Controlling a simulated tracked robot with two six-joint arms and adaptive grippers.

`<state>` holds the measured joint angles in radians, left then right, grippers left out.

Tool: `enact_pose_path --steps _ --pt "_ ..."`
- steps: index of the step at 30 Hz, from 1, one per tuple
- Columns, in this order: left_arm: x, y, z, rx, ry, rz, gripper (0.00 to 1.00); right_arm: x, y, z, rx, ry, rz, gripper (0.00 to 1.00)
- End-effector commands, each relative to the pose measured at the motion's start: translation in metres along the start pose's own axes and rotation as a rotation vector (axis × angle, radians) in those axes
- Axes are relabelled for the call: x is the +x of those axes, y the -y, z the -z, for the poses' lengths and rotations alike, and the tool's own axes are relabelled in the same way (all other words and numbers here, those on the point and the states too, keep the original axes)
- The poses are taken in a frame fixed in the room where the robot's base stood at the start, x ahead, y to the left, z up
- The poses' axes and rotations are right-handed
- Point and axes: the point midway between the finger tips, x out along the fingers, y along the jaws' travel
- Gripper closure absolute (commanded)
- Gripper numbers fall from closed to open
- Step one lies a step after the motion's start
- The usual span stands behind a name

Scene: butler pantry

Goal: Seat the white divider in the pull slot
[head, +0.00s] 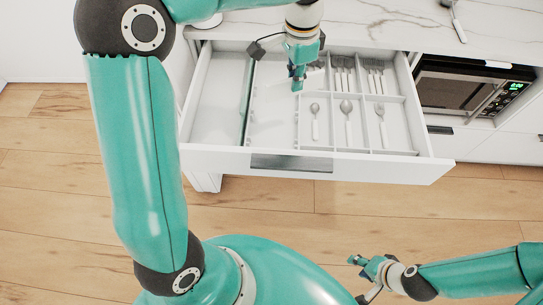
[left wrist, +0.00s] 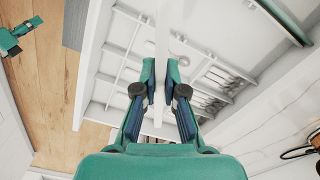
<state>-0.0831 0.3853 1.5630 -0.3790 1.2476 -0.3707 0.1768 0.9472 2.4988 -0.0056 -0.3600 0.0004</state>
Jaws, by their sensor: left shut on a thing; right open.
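My left gripper (head: 298,84) is over the open drawer, left of the cutlery compartments. In the left wrist view, its two fingers (left wrist: 160,94) are shut on the white divider (left wrist: 161,40), a thin strip seen nearly edge-on. In the head view the divider blends with the white drawer, so I cannot tell its outline. I cannot make out the pull slot, or whether the divider touches the drawer floor. My right gripper (head: 366,270) is open and empty, low in front of the drawer; it also shows in the left wrist view (left wrist: 12,45).
The drawer (head: 215,148) has a dark green upright strip (head: 247,105) on its left side. Compartments with forks (head: 375,78) and spoons (head: 347,118) fill its right side. A marble counter (head: 370,28) lies behind, a microwave (head: 455,95) to the right. The drawer's far left is empty.

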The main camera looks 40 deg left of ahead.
Motion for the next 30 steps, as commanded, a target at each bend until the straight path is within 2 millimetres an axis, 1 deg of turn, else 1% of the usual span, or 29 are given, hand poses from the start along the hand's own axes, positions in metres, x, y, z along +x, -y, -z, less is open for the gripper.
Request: enact_pose_path --steps 1,4,6,9,11,14,17,27,30 --pt "0.013 0.001 -0.010 0.069 -0.007 0.003 1.00 0.028 -0.010 0.000 0.000 0.000 0.000 0.56" --pt "0.012 0.000 -0.029 0.212 -0.008 -0.001 1.00 0.049 -0.018 0.000 0.000 0.000 0.000 0.56" --pt "0.010 -0.002 -0.039 0.294 -0.008 -0.004 1.00 0.060 -0.022 0.001 0.000 0.000 0.000 0.56" --pt "0.008 -0.004 -0.050 0.378 -0.008 -0.007 1.00 0.069 -0.025 0.001 0.000 -0.001 0.000 0.56" --pt "0.008 -0.004 -0.054 0.409 -0.009 -0.008 1.00 0.072 -0.026 0.001 0.000 -0.001 0.000 0.56" --pt "0.014 -0.005 -0.058 0.436 -0.006 -0.011 1.00 0.074 -0.027 0.001 0.000 -0.001 0.000 0.56" --pt "0.031 -0.006 -0.058 0.441 -0.004 -0.014 1.00 0.077 -0.028 0.001 0.000 -0.001 0.000 0.56" --pt "0.121 -0.006 -0.058 0.438 -0.003 -0.015 1.00 0.087 -0.031 0.001 0.000 -0.001 0.000 0.56" --pt "0.141 -0.006 -0.058 0.438 -0.004 -0.013 1.00 0.089 -0.032 0.001 0.000 -0.001 0.000 0.56"
